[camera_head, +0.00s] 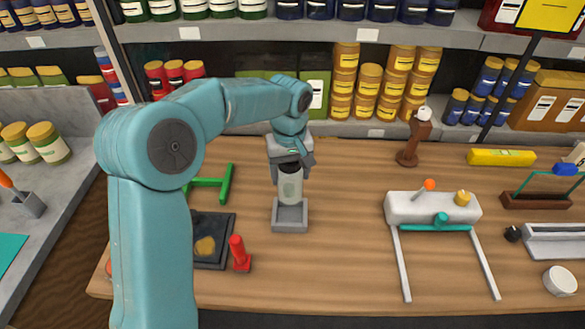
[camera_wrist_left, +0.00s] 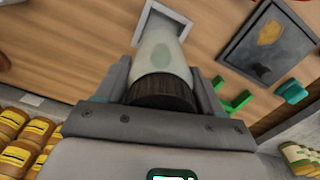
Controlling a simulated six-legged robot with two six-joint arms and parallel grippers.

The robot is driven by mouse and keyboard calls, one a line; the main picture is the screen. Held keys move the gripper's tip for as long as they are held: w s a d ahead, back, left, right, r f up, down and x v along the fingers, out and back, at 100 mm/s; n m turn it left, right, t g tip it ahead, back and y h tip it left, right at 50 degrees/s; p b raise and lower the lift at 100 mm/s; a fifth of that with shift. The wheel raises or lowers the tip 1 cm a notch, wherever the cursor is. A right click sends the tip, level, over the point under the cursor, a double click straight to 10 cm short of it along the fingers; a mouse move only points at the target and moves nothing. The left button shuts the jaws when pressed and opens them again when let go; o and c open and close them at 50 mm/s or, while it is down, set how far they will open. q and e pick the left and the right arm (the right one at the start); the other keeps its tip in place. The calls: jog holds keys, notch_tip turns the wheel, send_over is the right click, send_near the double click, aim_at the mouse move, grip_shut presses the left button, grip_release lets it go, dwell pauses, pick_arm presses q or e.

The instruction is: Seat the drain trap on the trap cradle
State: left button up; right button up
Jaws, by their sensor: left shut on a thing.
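The drain trap is a pale translucent jar (camera_head: 290,187) with a dark cap. My left gripper (camera_head: 291,163) is shut on it near the cap and holds it upright. The jar also shows in the left wrist view (camera_wrist_left: 163,52), with its dark brown cap (camera_wrist_left: 162,92) between the fingers. The trap cradle is a grey square holder (camera_head: 290,224) on the bench; its rim also shows in the wrist view (camera_wrist_left: 153,8). The jar's lower end is over or inside the cradle; I cannot tell whether it touches the floor of it. My right gripper is not in view.
A green frame (camera_head: 210,184), a dark tray (camera_head: 219,226) and a red post (camera_head: 238,254) lie left of the cradle. A white pump-like unit with legs (camera_head: 432,207) stands to the right. A brown stand (camera_head: 411,139) is behind. Bare wood lies between cradle and unit.

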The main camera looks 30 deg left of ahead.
pick_arm(q)
jog(key=shift+f+b, duration=2.25)
jog(key=shift+f, duration=0.6)
jog(key=shift+s+f, duration=0.1)
jog(key=shift+f, duration=0.2)
jog(key=shift+f+b, duration=0.35)
jog(key=shift+b, duration=0.2)
jog(key=shift+f, duration=0.25)
jog(key=shift+f+b, duration=0.3)
jog(key=shift+b, duration=0.05)
jog(key=shift+f+b, duration=0.6)
jog(key=shift+f, duration=0.15)
jog(key=o, duration=1.4)
